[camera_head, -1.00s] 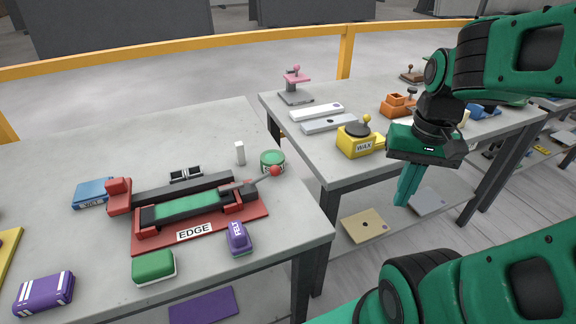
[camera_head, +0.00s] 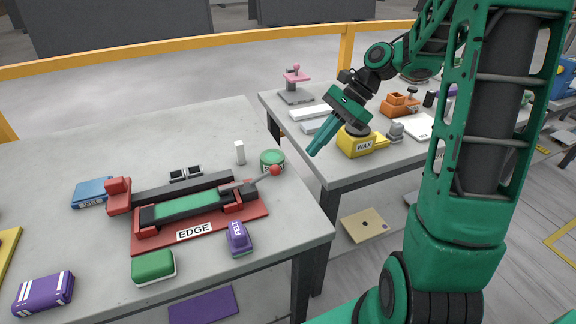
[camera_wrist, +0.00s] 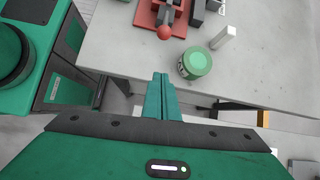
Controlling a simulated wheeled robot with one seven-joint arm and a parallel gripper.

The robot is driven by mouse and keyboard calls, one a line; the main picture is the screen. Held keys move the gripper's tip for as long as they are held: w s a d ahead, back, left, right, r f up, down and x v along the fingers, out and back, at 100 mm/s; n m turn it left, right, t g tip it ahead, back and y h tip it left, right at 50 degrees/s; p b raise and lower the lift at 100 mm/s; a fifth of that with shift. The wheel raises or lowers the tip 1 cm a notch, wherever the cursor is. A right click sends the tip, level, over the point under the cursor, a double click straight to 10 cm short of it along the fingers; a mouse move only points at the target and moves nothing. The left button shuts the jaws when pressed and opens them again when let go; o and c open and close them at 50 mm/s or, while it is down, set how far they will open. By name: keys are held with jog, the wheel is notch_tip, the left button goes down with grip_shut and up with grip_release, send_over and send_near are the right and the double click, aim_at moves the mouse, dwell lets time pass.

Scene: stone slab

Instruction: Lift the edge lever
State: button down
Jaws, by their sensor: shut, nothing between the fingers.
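The red device labelled EDGE (camera_head: 250,214) lies on the left table with a green strip along its middle. Its lever (camera_head: 262,180) sticks out to the right at a low slant and ends in a red ball knob (camera_head: 275,170). The knob also shows at the top of the wrist view (camera_wrist: 164,33). My gripper (camera_head: 314,150) is shut and empty, in the air to the right of the knob and apart from it. In the wrist view the closed fingers (camera_wrist: 160,78) point toward the knob, over the table's edge.
A green round tin (camera_head: 272,160) stands close behind the knob, and a white upright block (camera_head: 239,153) is near it. A purple FELT block (camera_head: 239,238) and a green block (camera_head: 153,266) lie in front. The yellow WAX device (camera_head: 357,142) is on the right table.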

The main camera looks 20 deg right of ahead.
aim_at(264, 175)
dwell(0.3)
jog(key=x, duration=0.9)
jog(key=shift+a, duration=0.1)
jog(key=shift+s+a+r, duration=0.15)
jog(key=shift+a+r, duration=0.65)
jog(key=shift+a, duration=0.2)
jog(key=shift+a+r, duration=0.3)
jog(key=shift+r, duration=0.2)
jog(key=shift+d, duration=0.15)
jog(key=shift+r, duration=0.15)
jog(key=shift+a+r+h, duration=0.2)
jog(key=shift+a+h, duration=0.05)
jog(key=shift+h, duration=0.15)
